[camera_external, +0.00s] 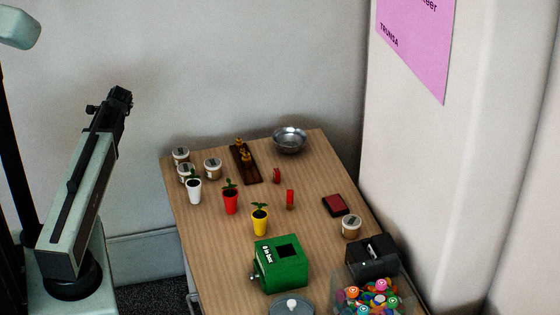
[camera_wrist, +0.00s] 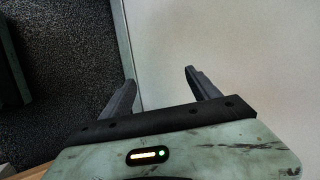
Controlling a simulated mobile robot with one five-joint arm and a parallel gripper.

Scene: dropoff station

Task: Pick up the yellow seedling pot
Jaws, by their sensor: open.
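The yellow seedling pot (camera_external: 260,223) stands upright on the wooden table, with a small green plant in it. It is just behind the green box and to the right of the red seedling pot (camera_external: 231,203). A white seedling pot (camera_external: 194,191) stands farther left. My gripper (camera_external: 121,96) is raised at the left, off the table and well away from the pots. In the wrist view my gripper (camera_wrist: 160,88) shows two dark fingers spread apart with nothing between them. No pot shows in the wrist view.
The green box (camera_external: 281,264) stands in front of the yellow pot. Several jars (camera_external: 212,168), a brown tray (camera_external: 248,172) with small figures, a metal bowl (camera_external: 290,139) and red items (camera_external: 290,198) share the table (camera_external: 215,260). A black box (camera_external: 372,257) and a tub of colourful pieces (camera_external: 370,297) stand front right.

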